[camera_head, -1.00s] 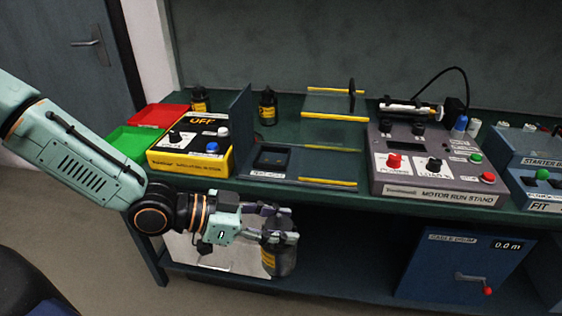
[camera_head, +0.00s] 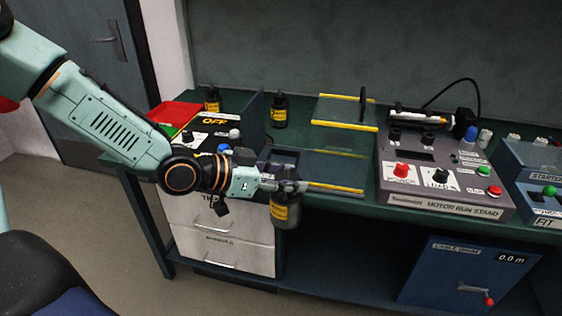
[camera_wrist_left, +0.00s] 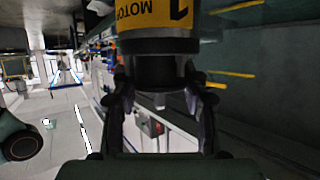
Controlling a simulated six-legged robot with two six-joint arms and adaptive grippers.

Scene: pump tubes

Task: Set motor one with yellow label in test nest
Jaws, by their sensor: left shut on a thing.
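My left gripper (camera_head: 287,187) is shut on motor one (camera_head: 285,213), a dark cylinder with a yellow label. It holds the motor upright in front of the bench edge. In the left wrist view the label of motor one (camera_wrist_left: 155,14) shows "MOTOR" and "1", and the fingers of my left gripper (camera_wrist_left: 160,88) close around its narrower dark end. The test nest (camera_head: 284,155), a dark recess on the bench top, lies just behind my gripper and is partly hidden by it. My right gripper is not in view.
Two more dark motors with yellow labels stand at the back, left (camera_head: 213,100) and middle (camera_head: 279,111). The yellow-and-black box (camera_head: 210,125) is left of the nest. The motor run stand (camera_head: 440,175) is at right. Yellow strips (camera_head: 335,188) edge a clear area.

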